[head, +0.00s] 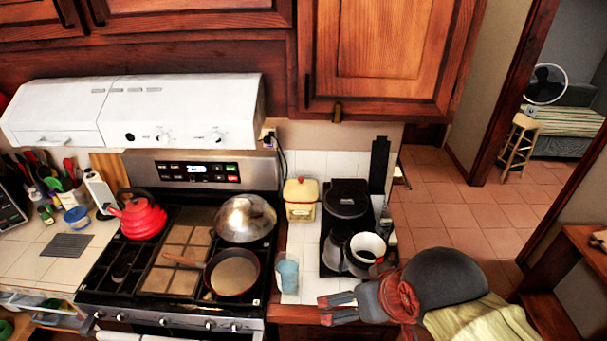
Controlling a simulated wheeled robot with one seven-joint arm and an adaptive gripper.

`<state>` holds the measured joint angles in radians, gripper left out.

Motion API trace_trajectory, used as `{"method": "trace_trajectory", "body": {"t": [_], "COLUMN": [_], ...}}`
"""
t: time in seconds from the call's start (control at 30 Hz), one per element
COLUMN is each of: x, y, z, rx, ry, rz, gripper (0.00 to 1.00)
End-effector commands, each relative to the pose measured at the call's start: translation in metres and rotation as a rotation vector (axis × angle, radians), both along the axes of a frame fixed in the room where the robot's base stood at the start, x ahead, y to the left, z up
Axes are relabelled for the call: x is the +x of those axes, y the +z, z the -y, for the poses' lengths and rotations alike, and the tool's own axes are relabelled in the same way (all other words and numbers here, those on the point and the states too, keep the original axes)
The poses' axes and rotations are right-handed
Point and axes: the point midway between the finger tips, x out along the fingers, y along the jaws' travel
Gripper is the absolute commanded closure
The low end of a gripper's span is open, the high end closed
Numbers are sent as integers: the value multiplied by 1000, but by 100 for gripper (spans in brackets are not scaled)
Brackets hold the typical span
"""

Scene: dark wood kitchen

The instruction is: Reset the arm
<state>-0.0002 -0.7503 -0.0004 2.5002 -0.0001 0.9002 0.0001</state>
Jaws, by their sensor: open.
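My gripper (322,309) shows at the lower right of the head view, at the end of my arm, which comes in from the right. Its grey fingers point left, over the front edge of the counter to the right of the stove. The jaws are open and nothing shows between them. A blue cup (288,276) stands on the counter just up and left of the fingertips. The gripper appears apart from it, though the exact gap in depth is hard to tell.
The stove (190,215) holds a red kettle (143,219), a pan (234,272) and a domed lid (245,218). A black coffee maker (347,200), a white bowl (367,247) and a yellow canister (300,198) crowd the counter near my arm. Tiled floor (440,215) is open behind.

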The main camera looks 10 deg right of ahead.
Motion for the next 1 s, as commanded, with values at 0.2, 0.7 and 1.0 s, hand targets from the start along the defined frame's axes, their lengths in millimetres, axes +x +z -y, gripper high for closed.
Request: {"method": "trace_trajectory", "body": {"t": [0.2,0.7,1.0], "x": [0,0,0], "y": [-54,-185,-203], "z": [0,0,0], "rx": [0,0,0], "ry": [0,0,0], "rz": [-1,-1,0], "gripper": [0,0,0]}}
